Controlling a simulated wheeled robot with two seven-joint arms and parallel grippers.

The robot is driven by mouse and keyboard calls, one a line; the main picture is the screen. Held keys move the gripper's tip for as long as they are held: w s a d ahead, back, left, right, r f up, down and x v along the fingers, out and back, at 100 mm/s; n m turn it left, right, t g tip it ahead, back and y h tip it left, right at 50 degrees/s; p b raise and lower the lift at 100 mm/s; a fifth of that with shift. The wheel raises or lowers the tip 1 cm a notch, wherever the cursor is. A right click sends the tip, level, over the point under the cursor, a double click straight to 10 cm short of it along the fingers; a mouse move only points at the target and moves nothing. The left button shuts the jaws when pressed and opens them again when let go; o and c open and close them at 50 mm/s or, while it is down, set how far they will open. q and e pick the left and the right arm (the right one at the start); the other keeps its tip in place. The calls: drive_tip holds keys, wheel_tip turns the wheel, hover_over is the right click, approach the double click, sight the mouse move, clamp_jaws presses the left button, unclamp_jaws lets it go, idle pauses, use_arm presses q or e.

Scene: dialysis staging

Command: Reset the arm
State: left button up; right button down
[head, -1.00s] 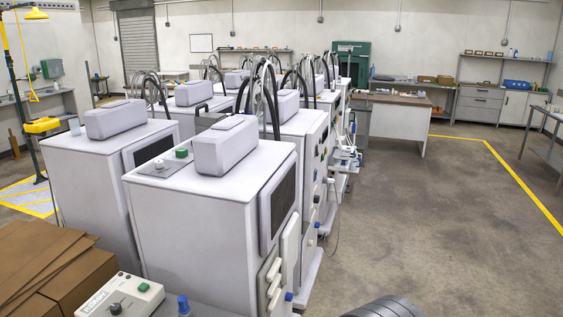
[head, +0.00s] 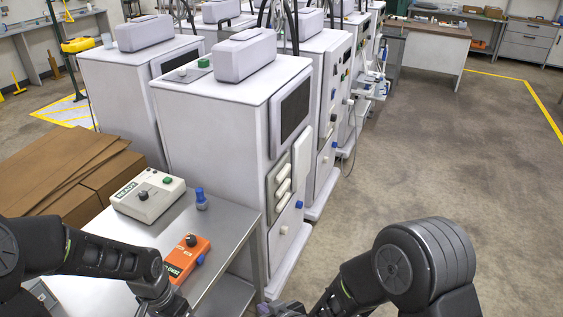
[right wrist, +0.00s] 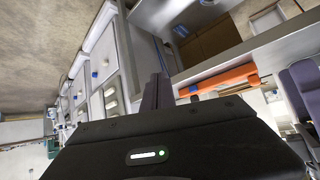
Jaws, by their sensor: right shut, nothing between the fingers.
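My right arm comes in at the lower right of the head view. Its gripper (head: 280,309) is partly cut off by the bottom edge, to the right of the steel table. In the right wrist view its dark fingers (right wrist: 157,92) are together, with nothing between them. My left arm reaches in from the lower left, over the near part of the table, and runs out of the bottom edge. Its fingers do not show.
Brown cardboard boxes (head: 100,185) stand left. White dialysis machines (head: 215,140) stand behind. Floor at right is clear.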

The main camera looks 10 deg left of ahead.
drive_tip(key=s+d+f+m+g+h+b, duration=0.2)
drive_tip(key=s+d+f+m+g, duration=0.3)
drive_tip(key=d+f, duration=0.55)
use_arm(q)
drive_tip(key=s+d+f+n+h+b, duration=0.1)
drive_tip(key=s+d+f, duration=0.4)
drive_tip(key=d+f, duration=0.5)
drive_tip(key=s+d+f+n+h, duration=0.2)
drive_tip(key=s+d+f+n, duration=0.2)
drive_tip(key=d+f, duration=0.6)
drive_tip(key=s+d, duration=0.1)
drive_tip(key=d, duration=0.2)
drive_tip(key=shift+f+b, duration=0.2)
drive_tip(key=shift+b, duration=0.2)
use_arm(e)
drive_tip(key=s+d+f+m+g, duration=0.1)
drive_tip(key=s+d+f+m, duration=0.1)
drive_tip(key=s, duration=0.5)
drive_tip(key=s+d+f+m+g, duration=0.1)
drive_tip(key=s+d+f+m, duration=0.1)
drive_tip(key=s+d+f, duration=0.2)
drive_tip(key=s+d, duration=0.2)
drive_tip(key=s, duration=0.2)
